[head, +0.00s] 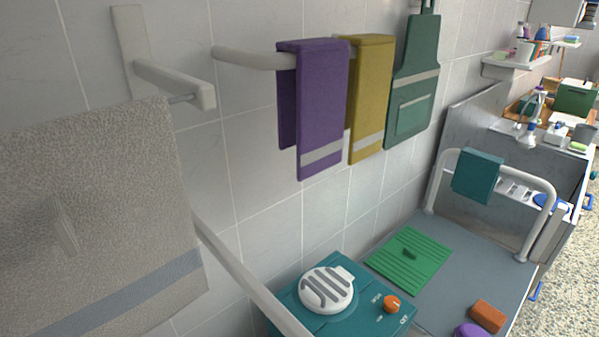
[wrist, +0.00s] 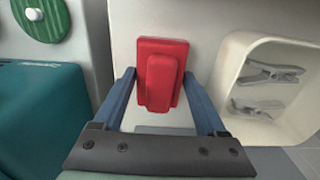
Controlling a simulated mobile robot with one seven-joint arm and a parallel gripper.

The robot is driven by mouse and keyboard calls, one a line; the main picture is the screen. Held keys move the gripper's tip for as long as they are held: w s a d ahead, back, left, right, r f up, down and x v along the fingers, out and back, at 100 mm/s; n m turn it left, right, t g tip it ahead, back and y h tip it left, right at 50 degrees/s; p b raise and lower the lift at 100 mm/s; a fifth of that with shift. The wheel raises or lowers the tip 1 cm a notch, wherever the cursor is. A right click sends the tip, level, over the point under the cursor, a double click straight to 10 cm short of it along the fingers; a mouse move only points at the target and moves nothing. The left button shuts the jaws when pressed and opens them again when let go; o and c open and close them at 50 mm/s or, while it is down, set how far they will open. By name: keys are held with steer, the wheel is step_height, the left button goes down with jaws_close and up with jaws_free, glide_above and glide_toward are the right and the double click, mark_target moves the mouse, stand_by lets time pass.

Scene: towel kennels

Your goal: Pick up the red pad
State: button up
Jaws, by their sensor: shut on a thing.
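The red pad (wrist: 160,52) shows in the wrist view, a flat red block with a raised narrower red part facing me. My gripper (wrist: 160,78) has its two blue fingers on the left and right sides of the pad and is shut on it. A pale surface lies behind the pad; I cannot tell whether the pad touches it. Neither the pad nor my gripper shows in the head view.
In the wrist view, a cream bin (wrist: 226,84) with grey pegs stands at right and a teal thing (wrist: 45,115) at left. In the head view, a grey towel (head: 100,215) hangs at left, and a teal appliance (head: 343,312) stands low in the middle.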

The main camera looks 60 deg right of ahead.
steer(key=shift+c, duration=0.7)
step_height(320, 180, up, 10)
steer(key=shift+r+p, duration=0.1)
steer(key=shift+p, duration=0.3)
